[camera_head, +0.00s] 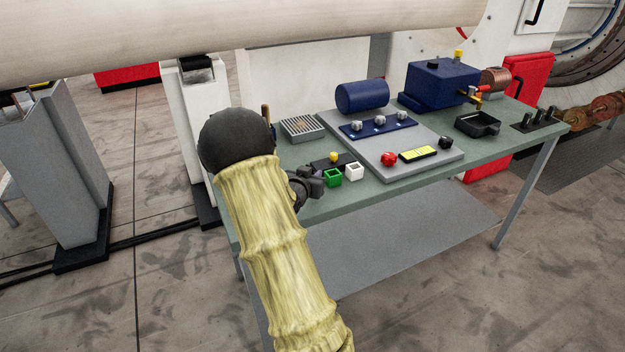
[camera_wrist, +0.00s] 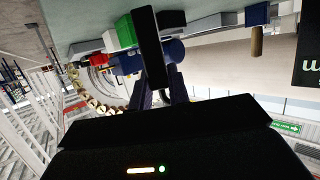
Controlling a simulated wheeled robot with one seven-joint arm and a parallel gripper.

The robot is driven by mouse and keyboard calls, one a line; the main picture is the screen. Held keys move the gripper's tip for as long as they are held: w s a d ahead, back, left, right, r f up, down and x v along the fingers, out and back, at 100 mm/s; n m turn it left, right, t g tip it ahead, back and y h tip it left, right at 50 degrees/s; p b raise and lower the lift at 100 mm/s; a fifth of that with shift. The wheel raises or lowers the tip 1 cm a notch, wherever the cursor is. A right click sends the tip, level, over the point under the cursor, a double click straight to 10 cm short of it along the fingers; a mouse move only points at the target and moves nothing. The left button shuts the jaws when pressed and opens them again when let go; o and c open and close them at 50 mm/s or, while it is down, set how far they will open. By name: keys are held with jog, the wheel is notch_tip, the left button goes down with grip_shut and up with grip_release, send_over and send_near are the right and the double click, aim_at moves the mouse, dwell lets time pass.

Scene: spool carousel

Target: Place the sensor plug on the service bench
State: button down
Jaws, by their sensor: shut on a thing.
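In the wrist view the gripper (camera_wrist: 165,68) is shut, with a long black piece in front of the fingers.
A white block (camera_head: 354,171) and a black holder with a yellow knob (camera_head: 333,158) stand close by. A grey plate (camera_head: 432,165) carries a red knob (camera_head: 388,159) and a blue cylinder (camera_head: 362,96). A ribbed box (camera_head: 303,129) sits behind. A strip of the bench's front edge is clear.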

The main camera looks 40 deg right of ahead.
jog(key=shift+f, duration=0.85)
jog(key=c, duration=1.3)
grip_release()
jog(key=shift+c, duration=0.2)
